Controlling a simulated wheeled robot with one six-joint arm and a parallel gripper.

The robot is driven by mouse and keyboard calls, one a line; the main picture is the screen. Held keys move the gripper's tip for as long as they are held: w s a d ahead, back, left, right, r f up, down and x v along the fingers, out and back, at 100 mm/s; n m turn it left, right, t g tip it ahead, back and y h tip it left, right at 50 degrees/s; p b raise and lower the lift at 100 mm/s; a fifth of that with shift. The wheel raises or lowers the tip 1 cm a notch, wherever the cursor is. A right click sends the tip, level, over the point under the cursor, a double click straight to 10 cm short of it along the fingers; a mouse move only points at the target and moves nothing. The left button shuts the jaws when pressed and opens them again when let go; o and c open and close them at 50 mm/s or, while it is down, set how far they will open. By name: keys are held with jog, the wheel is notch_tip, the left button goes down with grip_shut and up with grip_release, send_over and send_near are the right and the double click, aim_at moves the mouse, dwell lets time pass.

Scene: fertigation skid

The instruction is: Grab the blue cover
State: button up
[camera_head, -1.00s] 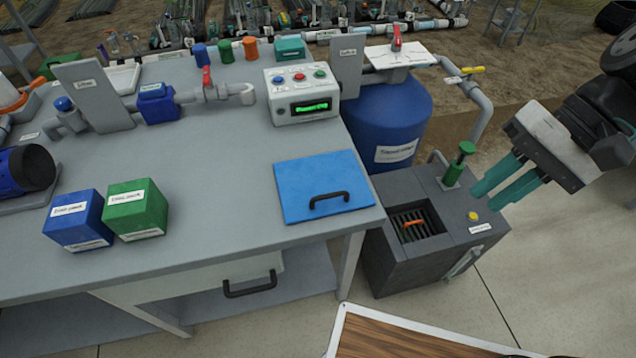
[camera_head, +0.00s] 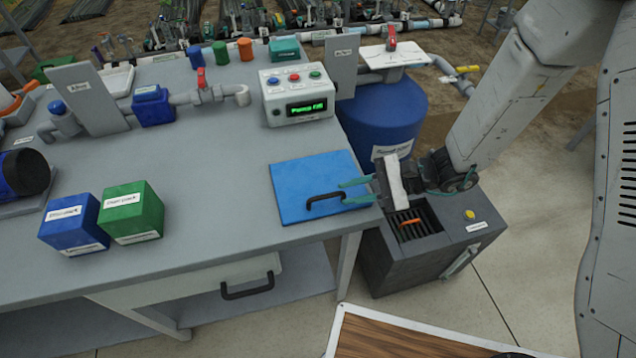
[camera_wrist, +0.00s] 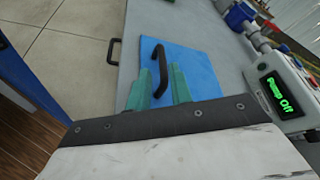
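The blue cover (camera_head: 292,184) is a flat square panel lying on the grey bench near its right front corner. Its black handle (camera_head: 325,199) runs along the front right part of the cover. My gripper (camera_head: 345,191) is at the right edge of the cover, its teal fingers pointing left toward the handle. In the wrist view the blue cover (camera_wrist: 195,70) lies ahead, and the handle (camera_wrist: 160,70) reaches down between the two spread fingertips (camera_wrist: 157,84). The fingers are apart on either side of the handle's near end. Contact with the handle cannot be told.
A control box (camera_head: 298,96) with buttons and a lit display stands behind the cover. Blue (camera_head: 70,222) and green (camera_head: 131,211) boxes stand to the left. A dark grey unit with a grated opening (camera_head: 440,260) and a blue tank (camera_head: 385,115) stand right of the bench.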

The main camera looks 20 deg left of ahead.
aim_at(332, 194)
jog(key=x, duration=0.6)
jog(key=shift+w+a+f, duration=0.1)
jog(key=shift+a, duration=0.15)
grip_shut()
